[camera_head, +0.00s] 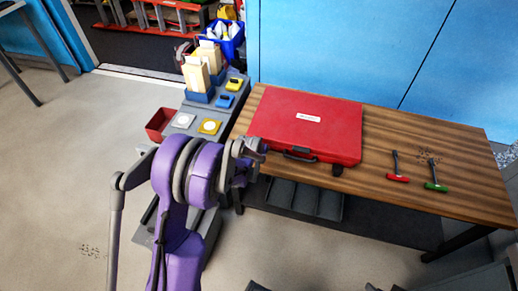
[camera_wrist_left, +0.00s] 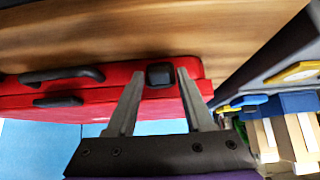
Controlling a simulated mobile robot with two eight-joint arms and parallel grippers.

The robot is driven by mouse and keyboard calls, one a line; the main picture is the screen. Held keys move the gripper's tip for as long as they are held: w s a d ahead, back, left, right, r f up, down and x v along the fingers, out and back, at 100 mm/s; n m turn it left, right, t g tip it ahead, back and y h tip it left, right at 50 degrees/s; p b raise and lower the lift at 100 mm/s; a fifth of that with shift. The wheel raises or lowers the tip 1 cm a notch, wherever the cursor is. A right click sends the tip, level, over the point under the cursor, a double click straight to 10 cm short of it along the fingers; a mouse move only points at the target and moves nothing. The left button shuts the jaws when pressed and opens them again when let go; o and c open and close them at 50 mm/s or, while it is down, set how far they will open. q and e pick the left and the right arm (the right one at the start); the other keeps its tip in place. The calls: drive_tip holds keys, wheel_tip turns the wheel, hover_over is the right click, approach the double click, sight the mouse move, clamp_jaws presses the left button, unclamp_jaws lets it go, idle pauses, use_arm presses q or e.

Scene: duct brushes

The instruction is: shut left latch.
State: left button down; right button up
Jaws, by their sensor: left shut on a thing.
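A red case (camera_head: 322,128) lies closed on the wooden table, its front side with a black handle (camera_head: 299,156) facing me. The black left latch (camera_wrist_left: 160,75) shows in the left wrist view beside the handle, between my finger tips. My left gripper (camera_head: 258,146) is at the case's front left, its two fingers (camera_wrist_left: 160,73) on either side of that latch. In the head view my gripper hides the latch. I cannot tell whether the latch is up or down. The dark right latch (camera_head: 337,169) is at the front right. My right gripper is out of view.
A red-handled brush (camera_head: 397,169) and a green-handled brush (camera_head: 434,178) lie on the table (camera_head: 465,185) to the right. A grey stand (camera_head: 222,108) with cartons and coloured items adjoins the table's left side. A blue wall rises behind.

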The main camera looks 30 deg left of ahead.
use_arm(q)
drive_tip(key=shift+w+a+r+g+p, duration=0.1)
drive_tip(key=shift+w+r+g+p, duration=0.15)
drive_tip(key=shift+g, duration=0.35)
drive_tip(key=shift+w+r+g+p, duration=0.15)
drive_tip(key=shift+w+g, duration=0.2)
drive_tip(key=shift+g, duration=0.25)
drive_tip(key=shift+w+a+r+g+h, duration=0.15)
drive_tip(key=shift+w+g+h, duration=0.35)
drive_tip(key=shift+g, duration=0.6)
drive_tip(key=c, duration=0.6)
unclamp_jaws()
drive_tip(key=p+v, duration=0.1)
drive_tip(key=v, duration=0.9)
drive_tip(key=shift+r, duration=0.4)
